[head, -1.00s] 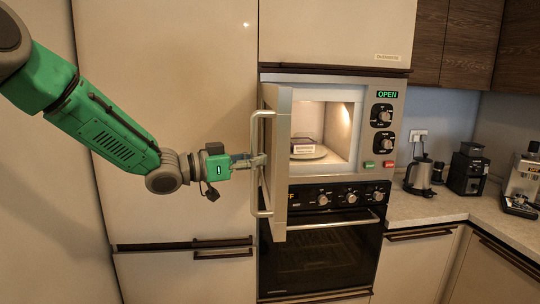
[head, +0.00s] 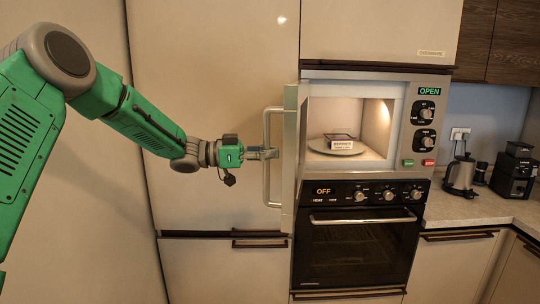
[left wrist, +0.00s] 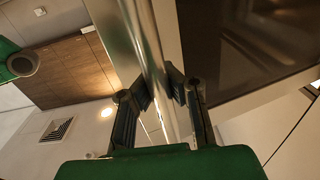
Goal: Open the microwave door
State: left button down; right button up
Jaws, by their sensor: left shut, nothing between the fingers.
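The microwave (head: 402,80) has its door (head: 290,150) swung wide open to the left, seen nearly edge-on in the head view. The lit inside shows. Its display reads OPEN. The door's vertical bar handle (head: 266,185) is on the door's left side. My left gripper (head: 270,153) is at the middle of the handle, shut with nothing held. In the left wrist view the handle bar (left wrist: 140,35) runs between the gripper fingers (left wrist: 160,88); contact with it is unclear. My right gripper is not in view.
Inside the microwave is a plate (head: 342,150) with a small labelled item on it. An oven (head: 350,255) sits below. A kettle (head: 461,176) and a coffee grinder (head: 513,172) stand on the right counter. Tall cabinet fronts (head: 210,60) lie behind my left arm.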

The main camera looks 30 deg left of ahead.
pick_arm(q)
jog(key=c, duration=1.7)
grip_release()
jog(key=shift+d+f, duration=0.1)
jog(key=shift+d, duration=0.25)
jog(key=shift+c, duration=0.2)
jog(key=shift+o, duration=1.3)
jog(key=shift+d, duration=0.35)
jog(key=v, duration=1)
jog(key=shift+s+r, duration=0.45)
jog(key=shift+s, duration=0.1)
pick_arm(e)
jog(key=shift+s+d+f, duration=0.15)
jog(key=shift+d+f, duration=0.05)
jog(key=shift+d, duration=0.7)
